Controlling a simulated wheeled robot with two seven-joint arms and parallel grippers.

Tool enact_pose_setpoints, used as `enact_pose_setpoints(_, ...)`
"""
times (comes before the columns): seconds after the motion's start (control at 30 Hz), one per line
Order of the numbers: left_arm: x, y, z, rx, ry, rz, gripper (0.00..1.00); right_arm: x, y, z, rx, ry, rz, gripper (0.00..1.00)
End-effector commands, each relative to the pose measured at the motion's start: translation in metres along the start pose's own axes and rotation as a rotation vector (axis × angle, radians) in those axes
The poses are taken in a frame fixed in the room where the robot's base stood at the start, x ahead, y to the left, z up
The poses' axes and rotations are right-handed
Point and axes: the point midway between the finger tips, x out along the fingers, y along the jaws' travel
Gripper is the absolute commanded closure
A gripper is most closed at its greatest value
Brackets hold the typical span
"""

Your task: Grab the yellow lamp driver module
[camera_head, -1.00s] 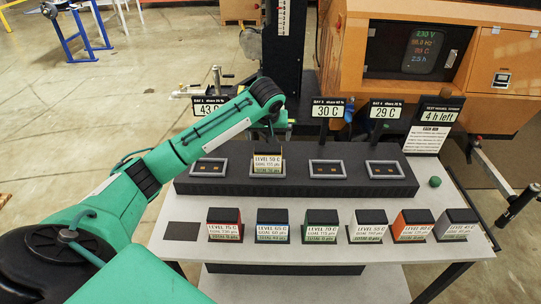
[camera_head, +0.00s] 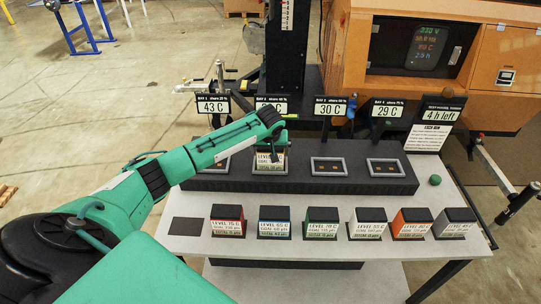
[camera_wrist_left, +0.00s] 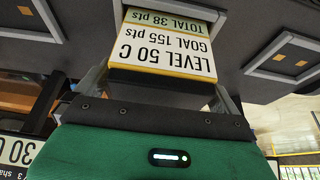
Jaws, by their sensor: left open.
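The yellow-edged LEVEL 50 C module (camera_head: 270,168) sits in the second bay from the left of the dark rack. In the left wrist view its label (camera_wrist_left: 165,48) appears upside down with a thin yellow border. My left gripper (camera_head: 272,153) is over this module from above. In the left wrist view the open fingers (camera_wrist_left: 160,88) stand on either side of the module's near end. Whether they touch it cannot be told. The arm hides part of the module's top. My right gripper is not in view.
Several other modules stand in a row on the white table, including a red-edged one (camera_head: 228,222) and an orange one (camera_head: 412,224). The dark rack (camera_head: 300,184) has other bays beside this one. A green knob (camera_head: 435,180) lies at right. Bay signs (camera_head: 331,106) stand behind.

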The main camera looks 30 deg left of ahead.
Motion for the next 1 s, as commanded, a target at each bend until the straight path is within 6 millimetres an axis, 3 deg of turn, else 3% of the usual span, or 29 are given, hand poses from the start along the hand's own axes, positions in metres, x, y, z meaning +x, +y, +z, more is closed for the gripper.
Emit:
enact_pose_setpoints(0.1,0.0,0.0,0.0,0.0,0.0,0.0,0.02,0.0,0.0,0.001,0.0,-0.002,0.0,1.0)
enact_pose_setpoints(0.37,0.0,0.0,0.0,0.0,0.0,0.0,0.53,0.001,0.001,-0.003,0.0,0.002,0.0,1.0)
enact_pose_setpoints(0.77,-0.008,0.001,-0.004,-0.001,0.003,0.002,0.54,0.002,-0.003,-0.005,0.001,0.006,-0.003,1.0)
enact_pose_setpoints(1.0,-0.039,0.001,-0.018,-0.002,0.005,0.005,0.54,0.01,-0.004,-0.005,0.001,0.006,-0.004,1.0)
